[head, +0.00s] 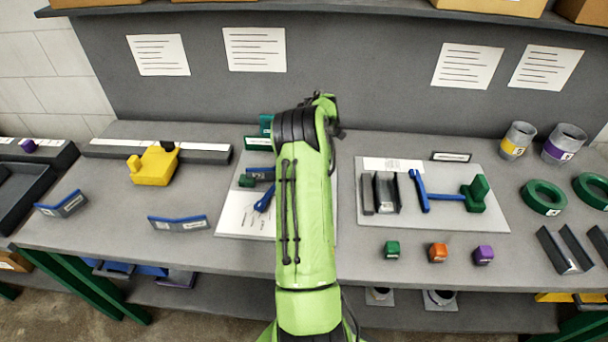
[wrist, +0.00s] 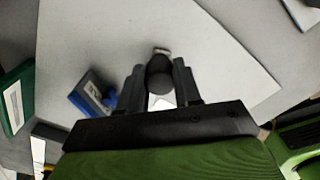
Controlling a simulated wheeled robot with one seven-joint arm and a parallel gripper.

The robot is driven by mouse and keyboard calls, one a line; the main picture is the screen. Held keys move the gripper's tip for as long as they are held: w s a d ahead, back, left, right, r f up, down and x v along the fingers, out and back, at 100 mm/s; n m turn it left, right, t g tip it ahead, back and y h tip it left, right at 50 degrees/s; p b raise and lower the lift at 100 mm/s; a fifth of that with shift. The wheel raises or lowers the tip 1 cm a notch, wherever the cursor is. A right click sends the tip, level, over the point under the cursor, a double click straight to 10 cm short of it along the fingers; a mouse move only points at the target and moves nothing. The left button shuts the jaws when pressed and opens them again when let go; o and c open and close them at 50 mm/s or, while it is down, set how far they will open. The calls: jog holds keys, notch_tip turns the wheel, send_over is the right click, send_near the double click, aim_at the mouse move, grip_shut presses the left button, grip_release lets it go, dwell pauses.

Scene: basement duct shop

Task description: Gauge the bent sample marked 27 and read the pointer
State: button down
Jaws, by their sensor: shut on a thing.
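In the wrist view my gripper (wrist: 159,90) is shut on a dark rounded thing (wrist: 160,73) with a pale tip, above a pale board (wrist: 90,35). I cannot tell what this thing is. A blue and dark piece (wrist: 92,94) lies to its left. In the head view my arm hides the gripper and part of the middle board (head: 232,222), where a blue pointer-like piece (head: 265,202) shows. Two bent grey pieces with blue top edges stand at the left, one farther left (head: 62,204) and one nearer the middle (head: 180,223). Their labels are too small to read.
A yellow block (head: 153,166) stands by a long grey bar (head: 205,153). The right board (head: 350,215) bears a grey channel, a blue T-shaped tool (head: 430,192) and a green block (head: 475,194). Small green, orange (head: 438,252) and purple cubes lie in front. Green rings (head: 543,197) lie right.

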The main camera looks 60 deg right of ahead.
jog(key=shift+w+d+r, duration=0.1)
jog(key=shift+w, duration=0.1)
dwell(0.3)
jog(key=c, duration=0.8)
grip_release()
notch_tip(320, 180, up, 16)
jog(key=p, duration=0.3)
jog(key=shift+f+p, duration=0.2)
jog(key=shift+p, duration=0.15)
